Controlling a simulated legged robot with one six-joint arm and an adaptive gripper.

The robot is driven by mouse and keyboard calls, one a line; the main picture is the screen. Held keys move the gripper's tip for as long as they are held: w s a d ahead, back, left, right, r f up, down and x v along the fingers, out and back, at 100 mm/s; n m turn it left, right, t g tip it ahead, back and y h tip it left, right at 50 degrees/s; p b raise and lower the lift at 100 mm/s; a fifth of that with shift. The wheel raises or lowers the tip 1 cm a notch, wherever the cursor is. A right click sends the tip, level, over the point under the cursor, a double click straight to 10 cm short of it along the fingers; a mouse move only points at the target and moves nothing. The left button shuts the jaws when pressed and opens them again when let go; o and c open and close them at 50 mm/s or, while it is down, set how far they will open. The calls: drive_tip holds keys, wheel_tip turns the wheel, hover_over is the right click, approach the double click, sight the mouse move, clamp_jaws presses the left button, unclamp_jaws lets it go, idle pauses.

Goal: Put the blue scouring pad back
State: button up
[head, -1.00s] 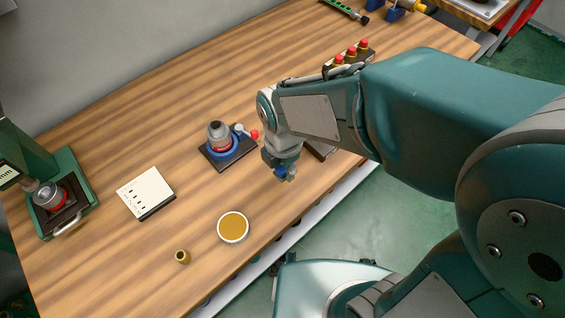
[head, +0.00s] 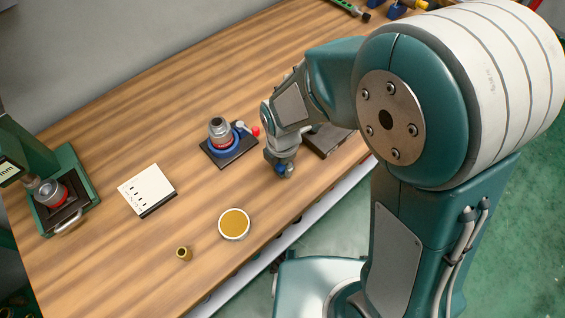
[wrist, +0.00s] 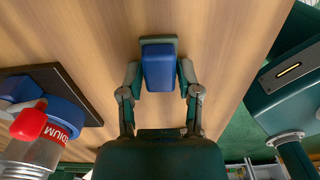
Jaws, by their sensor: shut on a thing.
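My gripper (head: 283,172) is shut on the blue scouring pad (wrist: 159,70). In the wrist view the pad is a blue block with a grey-green layer at its far end, between the two fingers. In the head view only a small blue bit of the pad (head: 281,168) shows below the gripper, over the near part of the wooden table (head: 110,130). I cannot tell whether the pad touches the tabletop.
A fixture with a blue ring (head: 222,146) and a red knob (head: 255,131) stands just left of my gripper. A dark tray (head: 325,142) lies to its right.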

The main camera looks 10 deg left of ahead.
drive_tip(key=o, duration=1)
wheel_tip(320, 180, up, 11)
drive_tip(key=shift+d+f, duration=0.15)
drive_tip(key=shift+f, duration=0.05)
drive_tip(key=s+d+r+m+t, duration=0.2)
drive_tip(key=d+r+m, duration=0.2)
drive_tip(key=m, duration=0.5)
drive_tip(key=s+d+r+m+t, duration=0.1)
drive_tip(key=s+d+r+m, duration=0.2)
drive_tip(key=d+m, duration=0.6)
drive_tip(key=s+d+r+m+t, duration=0.2)
drive_tip(key=s+d+r+m, duration=0.1)
drive_tip(key=d+r+m, duration=0.2)
drive_tip(key=shift+s+d+m+t, duration=0.1)
drive_tip(key=shift+d+m, duration=0.3)
drive_tip(key=shift+m, duration=0.35)
drive_tip(key=shift+w+d+m+t, duration=0.1)
drive_tip(key=shift+d+m, duration=0.25)
drive_tip(key=shift+m, duration=0.45)
drive_tip(key=shift+s+d+m+t, duration=0.1)
drive_tip(key=shift+d+m, duration=0.3)
drive_tip(key=shift+m, duration=0.35)
